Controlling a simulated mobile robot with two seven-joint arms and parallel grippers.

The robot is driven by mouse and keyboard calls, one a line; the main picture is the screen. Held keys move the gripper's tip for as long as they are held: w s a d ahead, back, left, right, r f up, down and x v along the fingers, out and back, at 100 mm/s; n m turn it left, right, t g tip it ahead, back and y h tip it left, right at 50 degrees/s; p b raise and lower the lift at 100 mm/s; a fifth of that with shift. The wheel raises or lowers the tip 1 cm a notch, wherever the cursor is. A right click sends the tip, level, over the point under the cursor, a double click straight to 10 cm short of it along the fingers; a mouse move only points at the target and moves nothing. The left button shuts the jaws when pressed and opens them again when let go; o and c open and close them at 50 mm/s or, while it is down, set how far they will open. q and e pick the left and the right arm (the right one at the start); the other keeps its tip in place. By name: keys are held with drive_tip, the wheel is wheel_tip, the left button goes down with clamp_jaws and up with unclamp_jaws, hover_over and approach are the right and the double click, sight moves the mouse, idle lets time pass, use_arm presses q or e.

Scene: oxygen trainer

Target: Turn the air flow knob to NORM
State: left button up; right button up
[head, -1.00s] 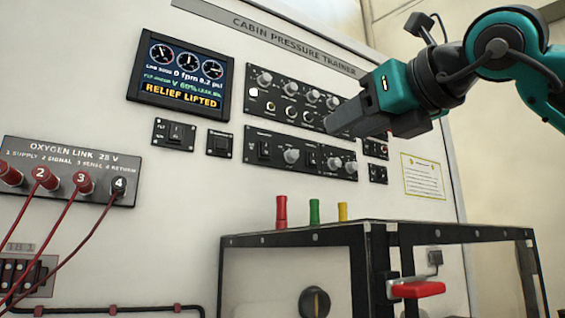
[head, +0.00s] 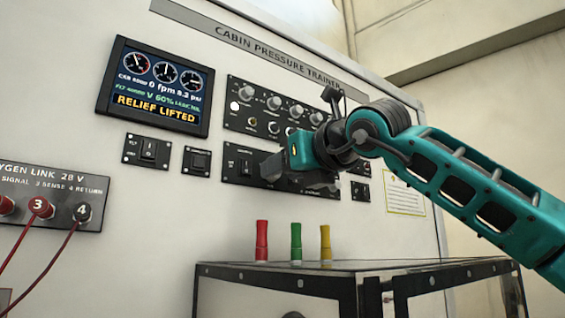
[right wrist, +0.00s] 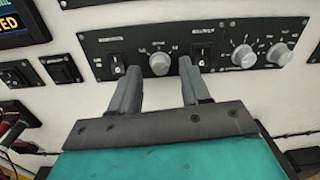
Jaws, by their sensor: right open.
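My right gripper (head: 272,170) is in front of the lower black panel in the head view. In the right wrist view my right gripper (right wrist: 158,68) has its two grey fingers apart and empty. A grey round knob (right wrist: 160,63) with a pointer lies between the fingertips in that view. Whether the fingers touch it or sit short of it I cannot tell. Two more grey knobs (right wrist: 243,56) and (right wrist: 279,53) sit at the right end of this panel. The labels are too small to read, so I cannot tell which is the air flow knob. The gripper hides the lower panel's knobs in the head view.
Toggle switches (right wrist: 116,68) and (right wrist: 202,55) flank the middle knob. The upper panel (head: 232,88) holds several knobs. A display (head: 155,88) reads RELIEF LIFTED.

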drive_tip(key=shift+w+a, duration=0.3)
drive_tip(key=shift+w, duration=0.15)
clamp_jaws()
